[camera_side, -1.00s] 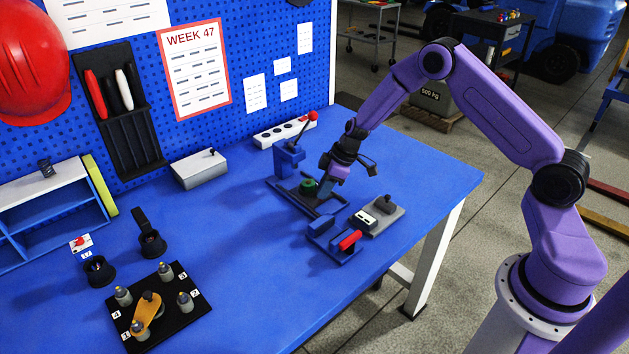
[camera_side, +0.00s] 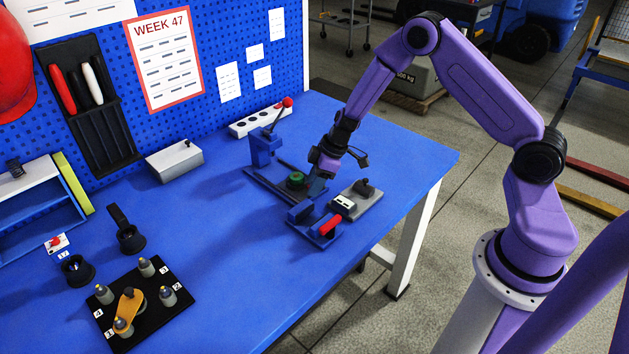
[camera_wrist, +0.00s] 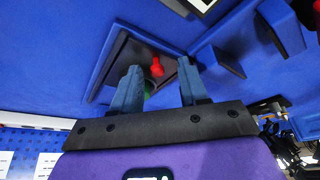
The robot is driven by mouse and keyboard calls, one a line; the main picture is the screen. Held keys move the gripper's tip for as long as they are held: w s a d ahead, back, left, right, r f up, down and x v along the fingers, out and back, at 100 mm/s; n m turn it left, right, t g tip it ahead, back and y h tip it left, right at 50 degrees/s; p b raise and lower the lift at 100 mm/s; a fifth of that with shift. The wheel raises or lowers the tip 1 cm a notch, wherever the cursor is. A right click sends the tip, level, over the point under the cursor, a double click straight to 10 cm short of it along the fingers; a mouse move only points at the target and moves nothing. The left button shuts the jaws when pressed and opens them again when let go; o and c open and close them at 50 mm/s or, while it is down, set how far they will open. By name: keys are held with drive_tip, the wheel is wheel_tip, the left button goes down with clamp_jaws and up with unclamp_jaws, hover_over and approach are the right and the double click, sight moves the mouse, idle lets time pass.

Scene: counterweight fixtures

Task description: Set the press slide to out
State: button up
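A blue press (camera_side: 265,148) with a red-tipped lever stands on the bench, with a dark slide base (camera_side: 268,188) in front of it. A green round piece (camera_side: 297,178) sits on the base. I cannot tell the slide's exact position. My gripper (camera_side: 316,190) points down just right of the green piece. In the wrist view my gripper (camera_wrist: 159,64) has its two fingers apart. A red knob (camera_wrist: 157,66) shows between the fingertips above a dark plate; I cannot tell whether they touch it. The green piece (camera_wrist: 148,91) is partly hidden by the left finger.
A blue fixture with a red handle (camera_side: 331,224) and a grey block with a black knob (camera_side: 363,188) stand close in front and right. A black numbered plate (camera_side: 150,322) with several posts lies front left. The bench middle (camera_side: 215,215) is clear.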

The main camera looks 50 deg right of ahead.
drive_tip(key=v, duration=1.7)
drive_tip(key=shift+s+r, duration=0.15)
drive_tip(key=shift+s, duration=0.05)
drive_tip(key=s+a+r+n+g, duration=0.1)
drive_tip(key=s+a+r, duration=0.1)
drive_tip(key=s+a, duration=0.6)
drive_tip(key=s+a+r+n+g+h, duration=0.1)
drive_tip(key=s, duration=0.9)
drive_tip(key=s+a+r+n+h, duration=0.1)
drive_tip(key=s+a, duration=0.1)
drive_tip(key=s, duration=0.9)
drive_tip(key=shift+s+a+r+n+g+h, duration=0.25)
drive_tip(key=shift+a+r+n+g+h, duration=0.05)
drive_tip(key=shift+r+g+h, duration=0.1)
